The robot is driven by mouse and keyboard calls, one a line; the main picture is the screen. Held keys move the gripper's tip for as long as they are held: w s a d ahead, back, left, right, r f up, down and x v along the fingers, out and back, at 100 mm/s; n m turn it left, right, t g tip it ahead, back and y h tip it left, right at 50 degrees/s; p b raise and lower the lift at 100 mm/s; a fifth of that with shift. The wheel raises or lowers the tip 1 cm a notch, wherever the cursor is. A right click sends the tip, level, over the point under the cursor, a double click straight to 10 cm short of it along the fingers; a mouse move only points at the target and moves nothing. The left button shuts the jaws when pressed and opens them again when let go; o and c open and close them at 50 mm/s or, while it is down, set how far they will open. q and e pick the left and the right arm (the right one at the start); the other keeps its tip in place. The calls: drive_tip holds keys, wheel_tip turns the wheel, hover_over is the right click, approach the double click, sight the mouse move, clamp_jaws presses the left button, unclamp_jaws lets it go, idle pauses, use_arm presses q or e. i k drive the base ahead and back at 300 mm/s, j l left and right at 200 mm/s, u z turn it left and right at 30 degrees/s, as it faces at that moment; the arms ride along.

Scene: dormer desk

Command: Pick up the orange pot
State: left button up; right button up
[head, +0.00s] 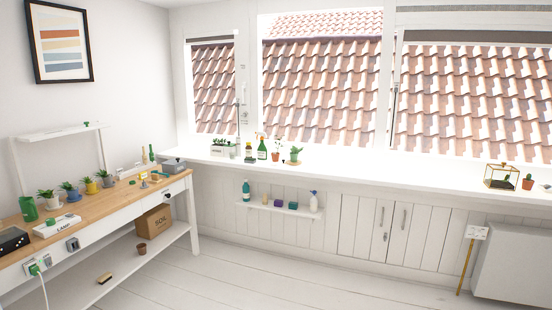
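No gripper of mine shows in the head view. Small pots of an orange-terracotta colour stand on the long white window sill. One pot (276,156) holds a thin plant near the middle of the sill. Another pot (527,184) holds a small cactus at the far right, beside a glass terrarium. A green cactus (295,153) stands just right of the first pot; its base is too small to make out clearly. A brown-red empty pot (142,249) sits on the lower shelf of the wooden desk. I cannot tell which of these is the orange pot.
The wooden desk (128,191) at left carries plants in white, blue (73,196), yellow (90,188) and grey pots. A soil box (154,221) is on its lower shelf. A wall shelf (280,208) holds bottles. The floor (300,275) in front is clear.

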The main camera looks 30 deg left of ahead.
sight(275, 155)
drive_tip(key=i+j+u, duration=0.3)
drive_tip(key=i+j, duration=0.15)
drive_tip(key=i+j+u, duration=0.3)
drive_tip(key=i, duration=0.3)
drive_tip(key=i+j+u, duration=0.3)
drive_tip(key=i, duration=0.3)
drive_tip(key=i+l+u, duration=0.1)
drive_tip(key=i+u, duration=0.2)
drive_tip(key=i, duration=0.25)
